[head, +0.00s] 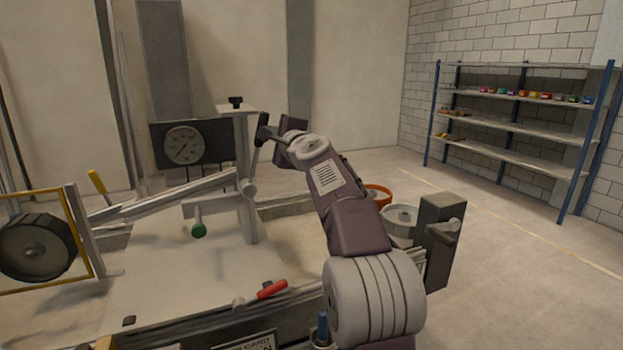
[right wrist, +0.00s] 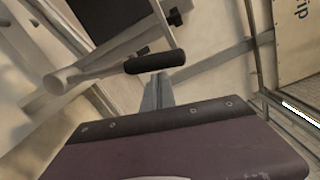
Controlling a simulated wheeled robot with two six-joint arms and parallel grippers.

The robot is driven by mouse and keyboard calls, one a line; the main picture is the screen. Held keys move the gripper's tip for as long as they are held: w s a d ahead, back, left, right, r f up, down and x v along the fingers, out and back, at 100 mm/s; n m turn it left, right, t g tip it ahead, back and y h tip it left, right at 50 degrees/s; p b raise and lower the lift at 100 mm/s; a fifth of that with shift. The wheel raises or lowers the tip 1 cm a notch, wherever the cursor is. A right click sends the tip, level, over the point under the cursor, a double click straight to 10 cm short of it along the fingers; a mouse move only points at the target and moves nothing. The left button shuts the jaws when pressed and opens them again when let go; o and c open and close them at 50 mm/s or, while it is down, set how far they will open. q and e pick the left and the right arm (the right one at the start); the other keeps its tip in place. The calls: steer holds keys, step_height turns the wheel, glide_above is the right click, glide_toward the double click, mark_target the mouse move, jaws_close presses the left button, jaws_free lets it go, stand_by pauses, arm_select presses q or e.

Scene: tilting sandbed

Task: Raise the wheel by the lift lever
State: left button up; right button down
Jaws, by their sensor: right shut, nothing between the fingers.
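The dark wheel (head: 37,247) stands in a yellow frame at the left of the head view. A black cylindrical grip, which I take to be the lift lever (head: 262,129), is beside the top of a pale post. It also shows in the right wrist view (right wrist: 155,57), on a pale rod. My right gripper (head: 272,134) is shut and empty. Its fingers (right wrist: 157,84) point at the black grip and look very close to it; I cannot tell whether they touch. My left gripper is not in view.
A round dial gauge (head: 184,144) stands behind pale sloping bars. A yellow handle (head: 97,182), a green knob (head: 199,230) and a red handle (head: 272,289) are around the bed. Blue-framed shelves (head: 520,128) stand far right, with open floor before them.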

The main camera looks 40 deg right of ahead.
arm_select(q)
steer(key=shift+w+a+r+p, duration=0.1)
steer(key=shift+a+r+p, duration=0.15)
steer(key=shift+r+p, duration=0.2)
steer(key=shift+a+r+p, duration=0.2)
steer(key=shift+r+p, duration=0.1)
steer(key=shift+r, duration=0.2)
arm_select(e)
steer(key=a+n, duration=0.1)
steer(key=a+r+n, duration=0.1)
steer(key=a, duration=0.1)
steer(key=w+a+n, duration=0.1)
steer(key=shift+a+r, duration=0.15)
steer(key=shift+a, duration=0.15)
steer(key=shift+a, duration=0.1)
